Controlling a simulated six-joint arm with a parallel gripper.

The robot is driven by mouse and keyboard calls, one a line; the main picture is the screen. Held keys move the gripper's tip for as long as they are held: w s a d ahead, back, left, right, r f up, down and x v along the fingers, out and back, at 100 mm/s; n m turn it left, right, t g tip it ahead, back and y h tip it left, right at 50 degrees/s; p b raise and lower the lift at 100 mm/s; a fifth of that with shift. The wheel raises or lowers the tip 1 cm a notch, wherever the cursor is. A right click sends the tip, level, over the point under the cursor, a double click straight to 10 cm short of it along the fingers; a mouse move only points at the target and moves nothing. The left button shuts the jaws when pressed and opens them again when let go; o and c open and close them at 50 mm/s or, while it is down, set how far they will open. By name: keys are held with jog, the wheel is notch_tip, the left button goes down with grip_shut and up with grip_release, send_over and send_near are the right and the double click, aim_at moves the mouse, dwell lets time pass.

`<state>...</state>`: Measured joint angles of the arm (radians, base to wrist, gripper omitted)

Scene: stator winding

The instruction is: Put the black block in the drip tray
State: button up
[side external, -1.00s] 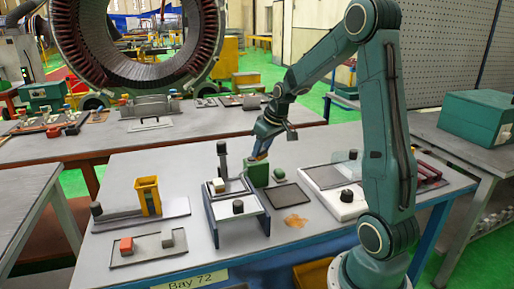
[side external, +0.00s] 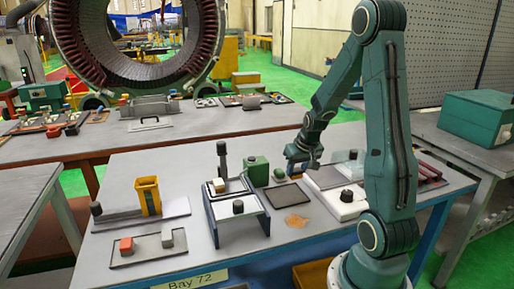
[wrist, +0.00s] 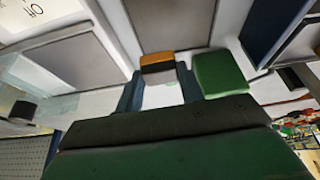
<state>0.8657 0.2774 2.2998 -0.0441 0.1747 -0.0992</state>
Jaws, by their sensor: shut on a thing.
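My gripper (side external: 303,167) is above the table, at the back right of a dark shallow tray, in the side view. The block is hard to make out in the side view. The dark shallow tray (side external: 288,195), which looks like the drip tray, lies flat and empty on the table.
A green box (side external: 257,169) and a small green piece (side external: 278,174) stand behind the tray. A blue-sided stand (side external: 238,220) is to its left. A white plate with a black knob (side external: 347,196) and a clear panel are to its right.

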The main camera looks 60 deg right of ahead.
jog(key=shift+f, duration=1.75)
jog(key=shift+f, duration=1.35)
dwell(0.3)
jog(key=o, duration=1.2)
jog(key=shift+r, duration=3.5)
jog(key=shift+a+r, duration=0.1)
jog(key=shift+a, duration=0.05)
